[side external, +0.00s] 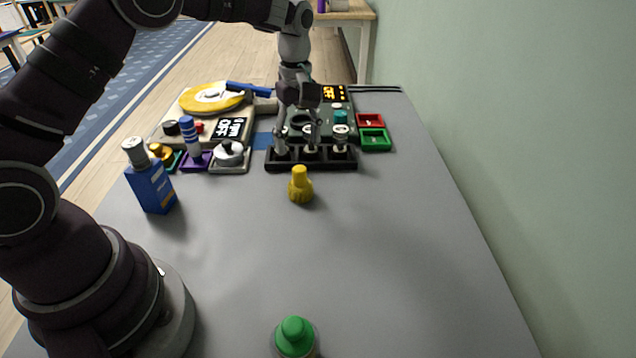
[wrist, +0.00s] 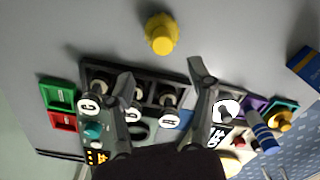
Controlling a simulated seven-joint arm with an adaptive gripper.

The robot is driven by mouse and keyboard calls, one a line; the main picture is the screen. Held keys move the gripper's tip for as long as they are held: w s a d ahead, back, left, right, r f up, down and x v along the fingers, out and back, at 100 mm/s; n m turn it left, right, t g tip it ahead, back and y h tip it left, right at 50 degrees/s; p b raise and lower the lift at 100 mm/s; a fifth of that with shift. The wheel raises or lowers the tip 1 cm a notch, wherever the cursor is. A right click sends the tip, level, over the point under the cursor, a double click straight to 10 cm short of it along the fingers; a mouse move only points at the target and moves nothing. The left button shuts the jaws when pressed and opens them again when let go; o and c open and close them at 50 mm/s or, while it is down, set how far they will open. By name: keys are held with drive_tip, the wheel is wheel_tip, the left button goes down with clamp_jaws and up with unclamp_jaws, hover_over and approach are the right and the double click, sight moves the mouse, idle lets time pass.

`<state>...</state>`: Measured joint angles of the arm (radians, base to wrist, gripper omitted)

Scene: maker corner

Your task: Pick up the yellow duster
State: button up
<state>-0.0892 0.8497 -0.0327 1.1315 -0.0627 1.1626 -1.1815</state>
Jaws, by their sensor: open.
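A yellow bulb-shaped thing with a narrower top, which looks like the yellow duster (side external: 300,187), stands on the grey table in front of the black rack. It also shows in the wrist view (wrist: 160,33), at the top centre, beyond the fingertips and clear of them. My gripper (side external: 298,140) is open and empty. It points down over the black rack (side external: 312,165), behind the duster in the side view. In the wrist view its two fingers (wrist: 161,78) are spread apart over the rack. Nothing covers the duster.
The rack holds several lettered round-topped pieces. Red (side external: 370,120) and green (side external: 374,140) bins stand right of it. Left are a turntable-like device (side external: 212,98), small coloured holders and a blue bottle (side external: 150,188). A green-topped thing (side external: 294,338) stands near the front. The right table is clear.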

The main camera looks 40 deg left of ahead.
sight(299, 168)
drive_tip(key=f, duration=0.6)
drive_tip(key=shift+s+d, duration=0.3)
drive_tip(key=shift+s, duration=0.05)
clamp_jaws()
drive_tip(key=shift+r, duration=0.1)
